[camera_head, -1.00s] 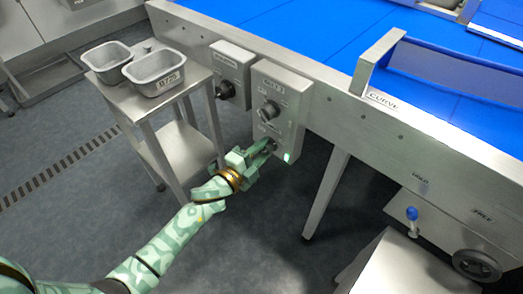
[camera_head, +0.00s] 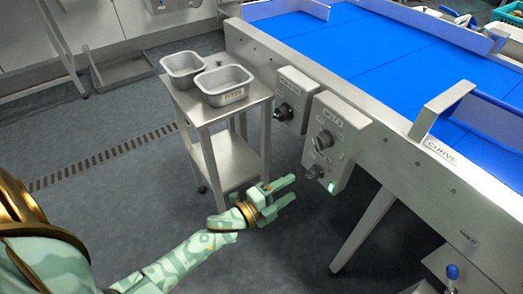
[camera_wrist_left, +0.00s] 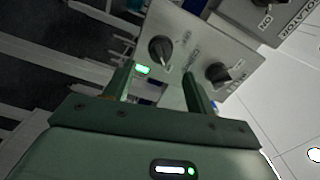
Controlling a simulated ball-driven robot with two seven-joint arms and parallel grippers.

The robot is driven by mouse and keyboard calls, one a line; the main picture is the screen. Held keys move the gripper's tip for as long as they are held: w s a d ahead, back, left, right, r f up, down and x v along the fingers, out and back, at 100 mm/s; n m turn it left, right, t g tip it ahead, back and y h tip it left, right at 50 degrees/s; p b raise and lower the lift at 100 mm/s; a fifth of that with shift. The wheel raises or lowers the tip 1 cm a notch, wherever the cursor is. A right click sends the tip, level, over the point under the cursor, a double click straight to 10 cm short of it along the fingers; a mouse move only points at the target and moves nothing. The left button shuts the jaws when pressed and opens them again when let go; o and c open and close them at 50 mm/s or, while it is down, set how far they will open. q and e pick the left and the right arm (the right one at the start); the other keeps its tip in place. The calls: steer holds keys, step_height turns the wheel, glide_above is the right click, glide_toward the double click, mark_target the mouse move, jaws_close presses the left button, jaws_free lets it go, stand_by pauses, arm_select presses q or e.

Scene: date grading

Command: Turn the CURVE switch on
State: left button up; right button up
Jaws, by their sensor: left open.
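A grey control box (camera_head: 342,128) hangs on the conveyor's side, with an upper knob (camera_head: 324,140), a lower knob (camera_head: 315,172) and a lit green lamp (camera_head: 331,187). Its lettering is too small to read. The word CURVE (camera_head: 441,151) is on the conveyor's side plate. My left gripper (camera_head: 291,189) is open and empty, left of the box and apart from the lower knob. In the left wrist view, the open fingers (camera_wrist_left: 158,84) point at the box; the knob beside the lit green lamp (camera_wrist_left: 142,69) shows between and beyond them. My right gripper is out of view.
A second box (camera_head: 292,98) with a dark knob hangs to the left; the wrist view shows ISOLATOR lettering on it. A steel stand (camera_head: 210,112) with two metal tins is close to my left arm. A conveyor leg (camera_head: 362,232) stands right. The floor between is clear.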

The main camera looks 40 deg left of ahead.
arm_select(q)
steer(key=p+v, duration=0.1)
steer(key=v, duration=0.7)
steer(key=shift+s, duration=0.3)
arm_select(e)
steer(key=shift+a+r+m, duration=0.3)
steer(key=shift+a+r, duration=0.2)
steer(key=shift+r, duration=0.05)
arm_select(q)
steer(key=shift+a, duration=0.15)
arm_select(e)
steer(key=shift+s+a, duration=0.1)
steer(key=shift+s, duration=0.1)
